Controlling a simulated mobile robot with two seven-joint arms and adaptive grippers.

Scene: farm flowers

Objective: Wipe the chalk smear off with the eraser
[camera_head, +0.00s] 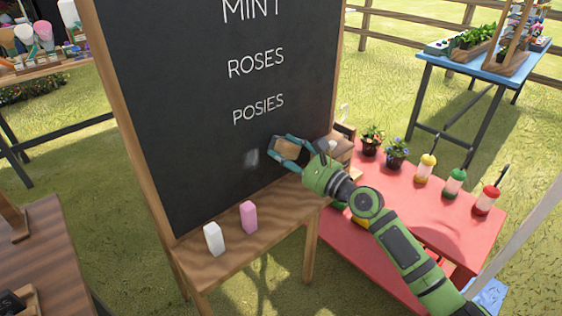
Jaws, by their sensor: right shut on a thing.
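The chalk smear (251,158) is a faint whitish patch on the lower part of the blackboard (190,130), below the word POSIES. My right gripper (284,151) is just right of the smear, close to the board. It is shut on the brown eraser (291,148), which is partly hidden by the fingers. I cannot tell whether the eraser touches the board. My left gripper is not in view.
A white block (214,239) and a pink block (249,217) stand on the easel's wooden ledge (190,250). A red table (440,225) at the right holds potted flowers (396,152) and several squeeze bottles (454,183). A blue table (490,68) stands behind.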

